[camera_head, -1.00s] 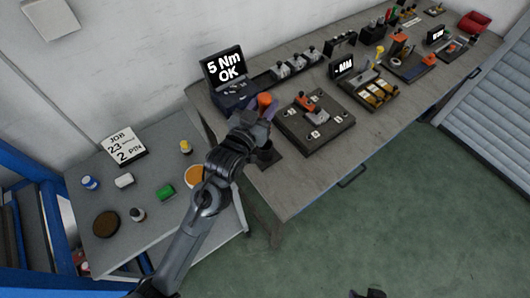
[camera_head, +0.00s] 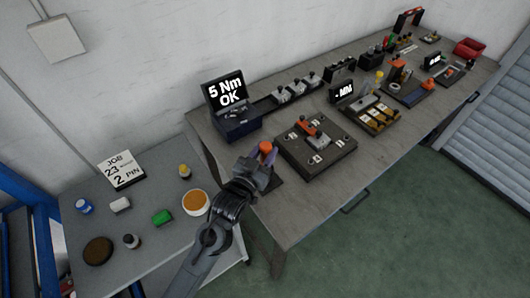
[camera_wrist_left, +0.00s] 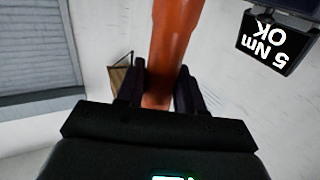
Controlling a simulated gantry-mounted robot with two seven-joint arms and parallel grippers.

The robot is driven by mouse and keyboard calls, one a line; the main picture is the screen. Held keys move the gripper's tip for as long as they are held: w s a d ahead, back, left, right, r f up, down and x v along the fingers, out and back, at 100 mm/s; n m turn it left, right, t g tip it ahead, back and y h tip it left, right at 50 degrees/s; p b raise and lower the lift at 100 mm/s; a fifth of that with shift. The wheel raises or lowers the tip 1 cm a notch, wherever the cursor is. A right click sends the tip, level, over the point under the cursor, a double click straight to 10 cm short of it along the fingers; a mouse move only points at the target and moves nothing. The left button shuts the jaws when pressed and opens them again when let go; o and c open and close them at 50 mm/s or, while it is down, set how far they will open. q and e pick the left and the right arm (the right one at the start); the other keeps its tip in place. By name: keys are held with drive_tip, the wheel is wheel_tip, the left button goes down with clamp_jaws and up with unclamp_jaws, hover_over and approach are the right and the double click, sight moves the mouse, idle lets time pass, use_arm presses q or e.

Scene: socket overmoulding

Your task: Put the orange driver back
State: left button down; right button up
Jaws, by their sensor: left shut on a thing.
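The orange driver (camera_head: 265,148) is in my left gripper (camera_head: 262,160), at the near left corner of the long workbench. In the left wrist view the driver's orange body (camera_wrist_left: 174,45) stands between the two dark fingers of the left gripper (camera_wrist_left: 160,88), which are shut on it. The driver's lower end is hidden by the gripper in the head view. A dark base (camera_head: 280,178) shows partly behind the gripper on the bench. My right gripper is not in view.
A display reading "5 Nm OK" (camera_head: 226,92) stands behind the gripper. A dark fixture plate (camera_head: 325,160) with an orange-handled clamp is to the right. The side table (camera_head: 140,215) holds an orange-topped round container (camera_head: 195,202), a green block and small bottles.

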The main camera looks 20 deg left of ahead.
use_arm(q)
drive_tip(key=shift+f, duration=0.1)
drive_tip(key=c, duration=0.7)
unclamp_jaws()
